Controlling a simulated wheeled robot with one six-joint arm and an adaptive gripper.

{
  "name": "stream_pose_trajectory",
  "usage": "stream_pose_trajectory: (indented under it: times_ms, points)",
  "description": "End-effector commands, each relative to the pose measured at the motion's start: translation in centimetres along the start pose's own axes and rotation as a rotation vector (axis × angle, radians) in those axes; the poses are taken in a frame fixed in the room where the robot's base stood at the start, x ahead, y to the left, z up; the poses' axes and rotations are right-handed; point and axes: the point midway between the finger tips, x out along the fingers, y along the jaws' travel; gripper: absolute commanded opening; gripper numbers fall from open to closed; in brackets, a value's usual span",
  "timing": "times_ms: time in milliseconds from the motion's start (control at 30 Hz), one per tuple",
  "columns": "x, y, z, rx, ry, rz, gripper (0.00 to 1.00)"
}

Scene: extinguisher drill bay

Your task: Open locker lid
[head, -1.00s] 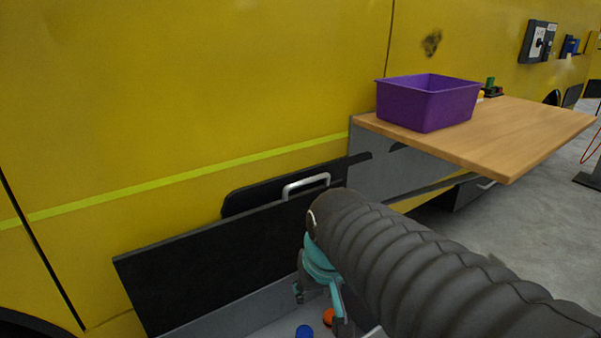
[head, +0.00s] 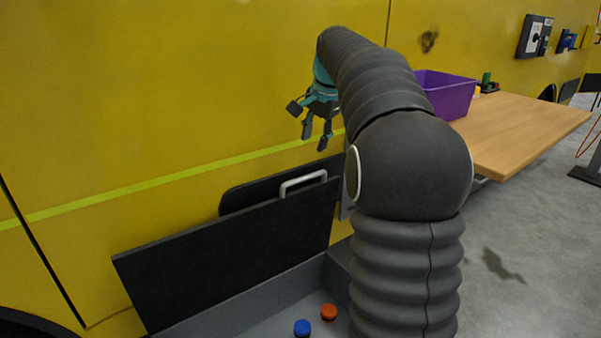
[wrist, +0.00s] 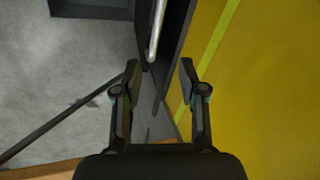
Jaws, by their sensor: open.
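The locker lid (head: 235,255) is a dark panel standing raised and leaning back near the yellow wall, with a pale bar handle (head: 303,181) at its top edge. The locker (head: 262,318) below it is open, and its grey inside shows. My gripper (head: 316,140) is open and empty, above and to the right of the handle and apart from it. In the wrist view my gripper's fingers (wrist: 159,80) are spread, with the handle (wrist: 156,30) beyond them and nothing between them.
A blue cap-like object (head: 302,327) and an orange one (head: 328,312) are inside the locker. A wooden table (head: 520,125) with a purple bin (head: 447,97) stands at the right. The yellow wall (head: 180,80) is close behind my gripper.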

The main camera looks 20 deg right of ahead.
Motion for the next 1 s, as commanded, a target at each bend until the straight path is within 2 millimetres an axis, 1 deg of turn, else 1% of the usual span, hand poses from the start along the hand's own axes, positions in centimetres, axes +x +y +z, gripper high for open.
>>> stream_pose_trajectory:
  times_ms: [33,100,300,433,567,1000]
  points:
    - [-1.4,-0.5,0.0,0.045,0.004,-0.013,0.41]
    - [-2.1,-0.5,0.3,0.109,-0.007,-0.010,0.41]
    - [-2.0,0.0,0.9,0.224,-0.032,0.016,0.41]
    - [-1.4,0.1,1.0,0.240,-0.032,0.017,0.41]
    - [0.3,0.1,1.1,0.238,-0.033,0.018,0.41]
    - [8.3,0.2,1.4,0.237,-0.032,0.018,0.41]
